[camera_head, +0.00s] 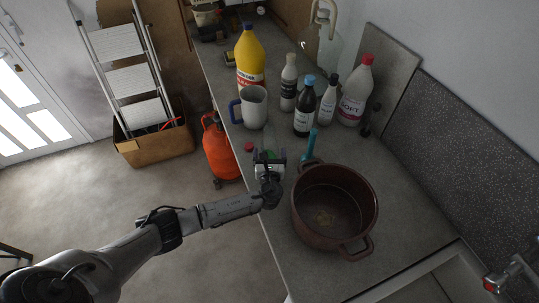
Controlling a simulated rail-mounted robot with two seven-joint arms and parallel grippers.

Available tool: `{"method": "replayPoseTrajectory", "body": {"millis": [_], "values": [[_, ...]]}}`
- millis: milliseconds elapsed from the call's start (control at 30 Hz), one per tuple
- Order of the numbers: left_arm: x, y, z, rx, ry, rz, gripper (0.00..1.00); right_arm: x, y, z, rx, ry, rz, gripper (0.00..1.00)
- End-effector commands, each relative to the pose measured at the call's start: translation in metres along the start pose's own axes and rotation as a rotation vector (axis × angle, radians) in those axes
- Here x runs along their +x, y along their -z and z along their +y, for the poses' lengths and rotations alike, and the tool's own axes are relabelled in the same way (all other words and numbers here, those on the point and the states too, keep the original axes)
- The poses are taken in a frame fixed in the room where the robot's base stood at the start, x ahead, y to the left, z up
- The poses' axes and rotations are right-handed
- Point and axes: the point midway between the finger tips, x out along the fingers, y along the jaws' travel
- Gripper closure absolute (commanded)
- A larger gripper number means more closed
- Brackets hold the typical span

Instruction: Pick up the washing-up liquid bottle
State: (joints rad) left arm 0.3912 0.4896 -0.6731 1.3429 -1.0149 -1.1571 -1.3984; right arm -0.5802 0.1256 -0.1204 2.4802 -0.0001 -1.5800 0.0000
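My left gripper (269,160) reaches in over the counter's near-left edge, beside the brown pot. A small patch of green and white shows at its fingers, mostly hidden by the gripper; I cannot tell whether it is the washing-up liquid bottle or whether the fingers touch it. Several bottles stand upright farther back: a yellow one (250,60), a white one (289,85), a dark one with a blue cap (303,118), a white one with a dark cap (327,104) and a white one with a red cap (352,100). My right gripper is not in view.
The brown two-handled pot (334,207) stands right of my gripper, with a teal handle-like thing (310,143) behind it. A mug with a blue handle (254,107) and a small red object (249,147) are near the left edge. An orange gas cylinder (219,149) stands below on the floor.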

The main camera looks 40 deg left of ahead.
Motion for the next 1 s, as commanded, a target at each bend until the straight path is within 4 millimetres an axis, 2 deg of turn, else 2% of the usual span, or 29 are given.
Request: {"method": "replayPoseTrajectory", "body": {"millis": [67,667,867,1000], "values": [[0.000,0.000,0.000,0.000,0.000,0.000,0.17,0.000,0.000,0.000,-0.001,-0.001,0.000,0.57],[0.000,0.000,0.000,0.000,0.000,0.000,0.74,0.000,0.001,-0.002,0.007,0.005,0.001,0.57],[0.000,-0.002,0.000,-0.001,0.000,-0.002,0.74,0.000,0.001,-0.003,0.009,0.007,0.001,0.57],[0.001,-0.011,0.000,-0.002,-0.001,-0.004,0.74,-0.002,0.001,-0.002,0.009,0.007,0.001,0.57]]}}
